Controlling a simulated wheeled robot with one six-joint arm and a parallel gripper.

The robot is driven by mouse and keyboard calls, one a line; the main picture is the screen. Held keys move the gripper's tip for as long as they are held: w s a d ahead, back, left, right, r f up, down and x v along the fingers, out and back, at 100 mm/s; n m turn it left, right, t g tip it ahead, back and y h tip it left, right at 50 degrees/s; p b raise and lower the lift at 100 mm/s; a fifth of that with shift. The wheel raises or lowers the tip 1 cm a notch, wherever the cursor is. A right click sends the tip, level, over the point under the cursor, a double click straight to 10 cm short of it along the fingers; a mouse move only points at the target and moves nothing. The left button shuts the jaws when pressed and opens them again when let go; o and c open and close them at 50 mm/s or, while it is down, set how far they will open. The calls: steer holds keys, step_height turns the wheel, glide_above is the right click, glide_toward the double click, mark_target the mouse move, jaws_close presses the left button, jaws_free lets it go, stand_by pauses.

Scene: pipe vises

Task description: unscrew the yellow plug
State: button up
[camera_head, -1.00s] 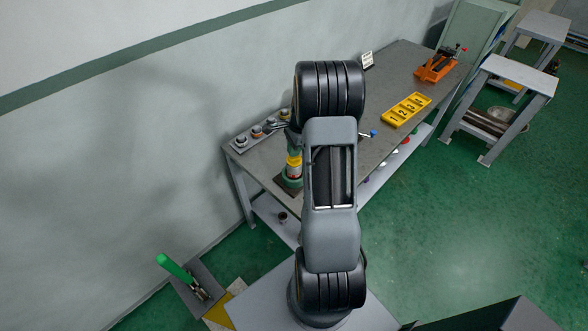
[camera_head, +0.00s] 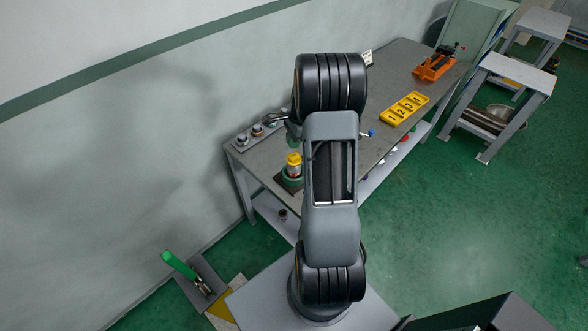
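The yellow plug (camera_head: 294,159) stands upright in a pale fitting on the green round vise base (camera_head: 290,181), near the left end of the grey workbench (camera_head: 268,168). Its yellow top is visible, and my arm covers the area just right of it. My gripper (camera_head: 293,138) shows only in part, small and dark, just above the plug in the picture and beside my arm. A gap seems to lie between it and the plug. I cannot see its fingertips well enough to tell whether they are open or shut.
A row of small fittings (camera_head: 257,131) lies along the bench's back left edge. A yellow numbered tray (camera_head: 405,108) and an orange vise (camera_head: 435,66) stand further right. A blue-tipped handle (camera_head: 371,133) sticks out beside my arm. A green-handled tool (camera_head: 179,265) is at lower left.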

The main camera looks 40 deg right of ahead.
steer(key=o, duration=0.4)
steer(key=b+v, duration=0.2)
steer(key=v, duration=1.2)
steer(key=s+a+n+t, duration=0.1)
steer(key=s+a+n, duration=0.4)
steer(key=a+n, duration=0.2)
steer(key=s+a+r+n+t+h, duration=0.1)
steer(key=s+a+n+t, duration=0.1)
steer(key=s+a+n, duration=0.2)
steer(key=s+a+r+n+t+h, duration=0.1)
steer(key=s+a+n, duration=0.4)
steer(key=a+n, duration=0.5)
steer(key=shift+s+a, duration=0.3)
steer(key=shift+a, duration=1.45)
